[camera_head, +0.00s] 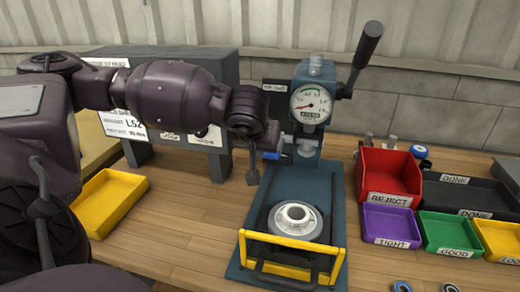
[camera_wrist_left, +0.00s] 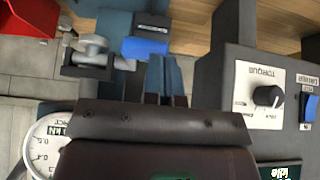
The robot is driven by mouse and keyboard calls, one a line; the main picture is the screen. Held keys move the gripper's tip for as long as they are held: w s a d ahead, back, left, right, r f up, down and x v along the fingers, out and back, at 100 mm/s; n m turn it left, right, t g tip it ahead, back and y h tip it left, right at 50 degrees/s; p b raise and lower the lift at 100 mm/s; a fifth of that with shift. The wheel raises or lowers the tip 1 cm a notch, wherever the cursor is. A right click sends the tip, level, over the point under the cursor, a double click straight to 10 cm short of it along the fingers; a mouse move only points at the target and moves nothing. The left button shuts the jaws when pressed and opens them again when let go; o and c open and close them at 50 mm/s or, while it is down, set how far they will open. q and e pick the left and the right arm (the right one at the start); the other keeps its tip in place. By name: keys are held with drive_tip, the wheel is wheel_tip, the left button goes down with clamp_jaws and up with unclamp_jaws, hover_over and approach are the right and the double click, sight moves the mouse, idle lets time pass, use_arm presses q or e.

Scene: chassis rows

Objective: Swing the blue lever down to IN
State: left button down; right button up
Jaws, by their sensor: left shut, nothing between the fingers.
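The blue lever (camera_head: 271,155) sticks out at the left side of the press (camera_head: 308,110), just below its gauge. In the left wrist view its blue grip (camera_wrist_left: 145,48) lies beside a grey clamp fitting (camera_wrist_left: 92,52). My left gripper (camera_head: 252,178) is shut and empty, pointing down just left of the lever. In the left wrist view its fingertips (camera_wrist_left: 165,65) appear close to the blue grip; I cannot tell whether they touch. I see no readable IN mark. My right gripper is not in view.
A yellow guard bar (camera_head: 290,243) crosses the press front, with a white ring part (camera_head: 295,221) behind it. The black-knobbed press arm (camera_head: 368,45) rises at right. A grey control box (camera_wrist_left: 250,60) stands close left of the press. Red reject bin (camera_head: 388,165) and trays stand right.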

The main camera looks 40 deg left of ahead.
use_arm(q)
drive_tip(key=s+d+r+p, duration=0.1)
drive_tip(key=s+d+r, duration=0.3)
drive_tip(key=s+r, duration=0.3)
drive_tip(key=shift+s+d+r+p, duration=0.2)
drive_tip(key=shift+s+d+p, duration=0.2)
drive_tip(key=shift+s, duration=0.5)
